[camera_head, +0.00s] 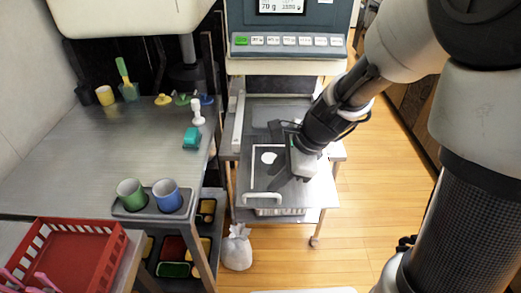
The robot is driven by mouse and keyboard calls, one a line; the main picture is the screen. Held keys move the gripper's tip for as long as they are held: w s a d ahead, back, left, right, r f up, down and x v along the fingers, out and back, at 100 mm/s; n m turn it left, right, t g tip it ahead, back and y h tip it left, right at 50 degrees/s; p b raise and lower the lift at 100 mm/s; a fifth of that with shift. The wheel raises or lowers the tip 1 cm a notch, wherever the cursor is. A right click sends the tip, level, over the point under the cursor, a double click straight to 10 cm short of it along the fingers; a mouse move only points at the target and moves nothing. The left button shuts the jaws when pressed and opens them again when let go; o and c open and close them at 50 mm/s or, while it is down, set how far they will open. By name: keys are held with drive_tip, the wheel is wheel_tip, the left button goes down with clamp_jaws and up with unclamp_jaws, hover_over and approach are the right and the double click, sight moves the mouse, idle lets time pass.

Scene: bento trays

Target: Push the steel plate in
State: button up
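The steel plate (309,199) is a flat grey sheet on the narrow cart below the scale machine. A pale bar handle (262,197) lies along its front left part. A light-outlined rectangle with a white patch (268,157) shows on the plate's left half. My gripper (286,176) reaches in from the right and is over the middle of the plate, behind and right of the handle. It hides part of the plate. I cannot tell whether it touches the plate, and its fingers are too small and dark to tell open from shut.
The scale machine (288,45) stands behind the plate. A steel table (90,160) at left holds green and blue cups (166,194) in a dark holder and a teal block (191,138). A red crate (70,260) is front left. A white bag (236,248) sits on the floor. Wooden floor (350,225) at right is clear.

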sight(262, 196)
drive_tip(key=b+x, duration=0.2)
drive_tip(key=x, duration=0.6)
drive_tip(key=shift+w+a+f+b, duration=0.1)
drive_tip(key=shift+w+f+b, duration=0.05)
drive_tip(key=shift+b, duration=0.15)
clamp_jaws()
